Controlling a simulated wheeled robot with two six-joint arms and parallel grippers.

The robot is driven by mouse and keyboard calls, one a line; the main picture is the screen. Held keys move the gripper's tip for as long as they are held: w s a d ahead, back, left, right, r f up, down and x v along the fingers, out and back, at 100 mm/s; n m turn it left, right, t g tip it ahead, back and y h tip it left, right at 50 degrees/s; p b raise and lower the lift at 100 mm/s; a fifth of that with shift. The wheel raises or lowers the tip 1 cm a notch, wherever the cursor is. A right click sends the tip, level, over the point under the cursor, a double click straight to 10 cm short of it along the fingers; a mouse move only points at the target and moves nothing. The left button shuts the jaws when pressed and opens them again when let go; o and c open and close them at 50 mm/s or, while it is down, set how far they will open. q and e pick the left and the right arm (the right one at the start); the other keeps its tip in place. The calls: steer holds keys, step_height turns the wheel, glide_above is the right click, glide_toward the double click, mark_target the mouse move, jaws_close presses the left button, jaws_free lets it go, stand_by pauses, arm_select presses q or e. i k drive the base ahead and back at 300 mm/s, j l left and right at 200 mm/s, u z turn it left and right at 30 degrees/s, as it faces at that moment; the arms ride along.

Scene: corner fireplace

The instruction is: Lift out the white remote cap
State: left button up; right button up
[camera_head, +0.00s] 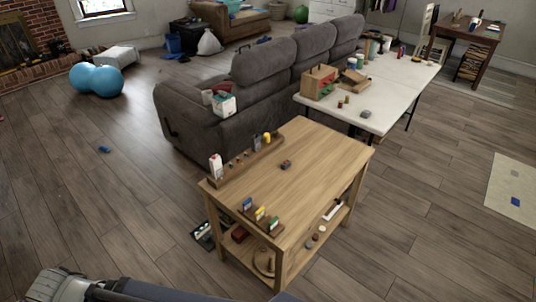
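I cannot make out a white remote cap for certain at this size. A slim white object (333,210) lies on the lower shelf of the wooden table, near its right side; it could be a remote, but its details are too small to tell. A white carton-like object (216,166) stands upright at the left end of a wooden tray (245,161) on the tabletop. Part of my own body shows along the bottom left edge. Neither gripper is in view.
The wooden table (318,160) stands in front of me, with a small rack of coloured items (262,218) at its near edge. A grey sofa (240,105) and a white folding table (400,85) stand behind. Open floor lies left and right; blue balls (96,79) rest far left.

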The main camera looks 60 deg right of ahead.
mark_target(213, 162)
steer(key=i+z, duration=0.2)
steer(key=z, duration=0.3)
steer(key=i+z, duration=0.2)
steer(key=z, duration=0.3)
steer(key=i+z, duration=0.15)
steer(key=z, duration=0.35)
steer(key=i+j+z, duration=0.15)
steer(key=z, duration=0.35)
steer(key=i+j+z, duration=0.25)
steer(key=z, duration=0.15)
steer(key=i+j+z, duration=0.4)
steer(key=k+l, duration=0.05)
steer(key=k, duration=0.05)
